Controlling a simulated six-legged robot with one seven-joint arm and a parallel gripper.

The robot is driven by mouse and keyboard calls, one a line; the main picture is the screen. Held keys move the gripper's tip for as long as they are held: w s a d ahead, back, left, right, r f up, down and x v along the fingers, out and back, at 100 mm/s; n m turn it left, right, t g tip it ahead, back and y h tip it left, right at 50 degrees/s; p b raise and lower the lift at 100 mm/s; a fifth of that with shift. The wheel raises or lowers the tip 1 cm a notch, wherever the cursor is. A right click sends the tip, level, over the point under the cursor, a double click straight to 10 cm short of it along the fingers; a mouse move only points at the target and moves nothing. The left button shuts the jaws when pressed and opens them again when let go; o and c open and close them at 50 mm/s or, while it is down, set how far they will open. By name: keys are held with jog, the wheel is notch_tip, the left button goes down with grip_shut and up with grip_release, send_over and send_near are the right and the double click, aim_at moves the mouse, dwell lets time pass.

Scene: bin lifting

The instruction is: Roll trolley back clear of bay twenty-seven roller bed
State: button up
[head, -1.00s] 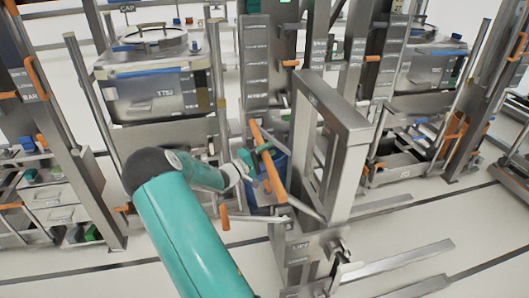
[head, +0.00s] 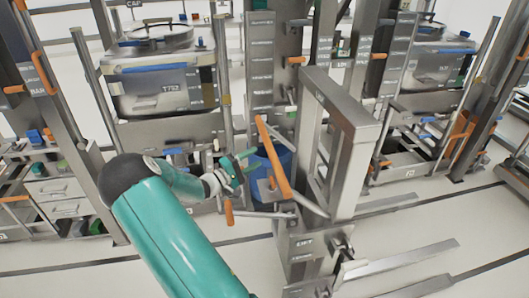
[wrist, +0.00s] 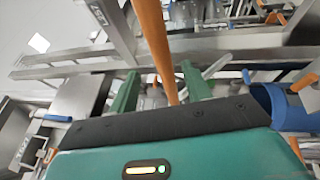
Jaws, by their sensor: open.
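The steel lift trolley (head: 352,160) stands right of centre in the head view, with an upright frame and low forks (head: 405,262) pointing right. Its slanted orange handle bar (head: 273,158) is on its left side. My gripper (head: 243,168) is open and empty, just left of the bar and apart from it. In the wrist view the orange bar (wrist: 153,40) runs down between the two green fingers (wrist: 163,92) in the picture; neither finger grips it. I cannot tell which bay is twenty-seven, nor pick out its roller bed.
A lidded steel bin (head: 165,92) sits in a bay at left, another (head: 440,68) at right. A blue container (head: 262,180) is behind the handle bar. Steel posts (head: 85,130) flank the bays. The floor at front left is clear.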

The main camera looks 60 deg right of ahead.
jog(key=v, duration=0.5)
dwell(0.5)
jog(key=s+a+r+n+t+y, duration=0.1)
jog(key=s+a+r+t+y, duration=0.3)
jog(key=a, duration=1)
jog(key=s+a+r+n+t+y, duration=0.1)
jog(key=s+a+r+t+y, duration=0.3)
jog(key=a, duration=1.1)
jog(key=s+a+r+n+t+y, duration=0.1)
jog(key=s+a+r+t+y, duration=0.3)
jog(key=a+r+y, duration=0.5)
jog(key=a+t+y, duration=0.1)
jog(key=a, duration=0.4)
jog(key=shift+s+a+n+y, duration=0.2)
jog(key=shift+s+n+y, duration=0.1)
jog(key=shift+c, duration=0.2)
